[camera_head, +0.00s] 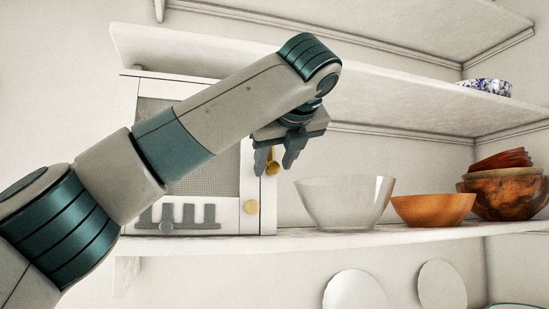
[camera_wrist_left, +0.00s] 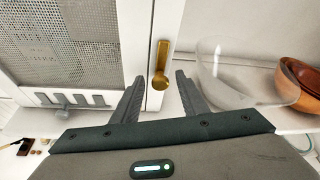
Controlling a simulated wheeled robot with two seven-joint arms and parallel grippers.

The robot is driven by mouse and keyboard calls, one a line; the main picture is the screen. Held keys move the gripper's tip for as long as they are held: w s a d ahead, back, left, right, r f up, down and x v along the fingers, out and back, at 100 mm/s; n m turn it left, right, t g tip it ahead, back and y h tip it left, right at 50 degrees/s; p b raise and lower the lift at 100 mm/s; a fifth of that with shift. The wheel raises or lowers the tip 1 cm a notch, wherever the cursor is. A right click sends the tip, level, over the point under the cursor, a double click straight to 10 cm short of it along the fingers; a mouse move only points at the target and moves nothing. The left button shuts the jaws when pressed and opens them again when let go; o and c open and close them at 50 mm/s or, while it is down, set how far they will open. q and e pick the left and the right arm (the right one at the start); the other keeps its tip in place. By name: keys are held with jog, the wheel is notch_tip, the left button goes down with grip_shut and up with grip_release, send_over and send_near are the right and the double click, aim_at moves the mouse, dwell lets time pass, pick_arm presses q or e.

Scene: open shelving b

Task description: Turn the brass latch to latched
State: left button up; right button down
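The brass latch (camera_wrist_left: 161,62) is on the white front frame of a cabinet (camera_head: 128,108) with a mesh panel. In the left wrist view it is a long, nearly upright bar with a rounded lower end. In the head view a small part of the latch (camera_head: 272,167) shows between the fingers. My left gripper (camera_head: 277,166) is open in front of it. In the left wrist view one finger is on each side of the latch, with gaps; the gripper (camera_wrist_left: 157,88) does not visibly touch it. My right gripper is not in view.
A clear glass bowl (camera_head: 345,203) stands close right of the cabinet, then a wooden bowl (camera_head: 433,209) and stacked bowls (camera_head: 506,196). A shelf (camera_head: 400,95) runs above; my left arm crosses the cabinet front.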

pick_arm(q)
grip_shut()
